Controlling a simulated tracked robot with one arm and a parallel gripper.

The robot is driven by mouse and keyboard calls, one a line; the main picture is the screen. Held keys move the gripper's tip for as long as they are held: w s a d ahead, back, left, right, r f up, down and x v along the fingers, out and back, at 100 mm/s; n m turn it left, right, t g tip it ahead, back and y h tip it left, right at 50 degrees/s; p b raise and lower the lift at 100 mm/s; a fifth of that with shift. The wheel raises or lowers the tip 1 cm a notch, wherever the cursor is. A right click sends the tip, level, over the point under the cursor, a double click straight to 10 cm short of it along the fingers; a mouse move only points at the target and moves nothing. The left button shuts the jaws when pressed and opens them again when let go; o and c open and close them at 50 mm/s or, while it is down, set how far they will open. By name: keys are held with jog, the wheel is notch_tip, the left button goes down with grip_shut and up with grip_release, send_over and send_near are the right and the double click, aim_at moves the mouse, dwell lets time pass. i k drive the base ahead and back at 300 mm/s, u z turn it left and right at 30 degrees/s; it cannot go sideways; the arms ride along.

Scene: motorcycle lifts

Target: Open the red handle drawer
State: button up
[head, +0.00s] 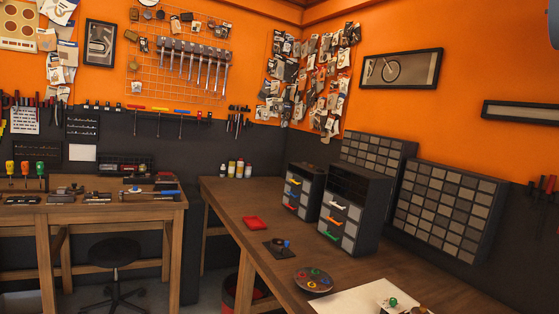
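Two small dark drawer cabinets stand on the wooden bench at the right. The farther cabinet (304,192) has small coloured handles on its front, among them a yellow one (294,182) and a low red one (290,207). My gripper is not in view.
The bench (235,205) bears a red tray (254,223), a dark round dish (313,280) and white paper (365,300). Large drawer racks (448,213) stand behind the cabinets. A black stool (114,252) stands before the left workbench (90,205). Some floor shows between the benches.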

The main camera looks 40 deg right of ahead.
aim_at(296, 208)
jog(key=u, duration=0.05)
jog(key=i, duration=1.3)
jog(key=z, duration=0.45)
jog(key=i, duration=1.25)
jog(key=z, duration=1.05)
jog(key=i, duration=0.75)
jog(key=z, duration=0.4)
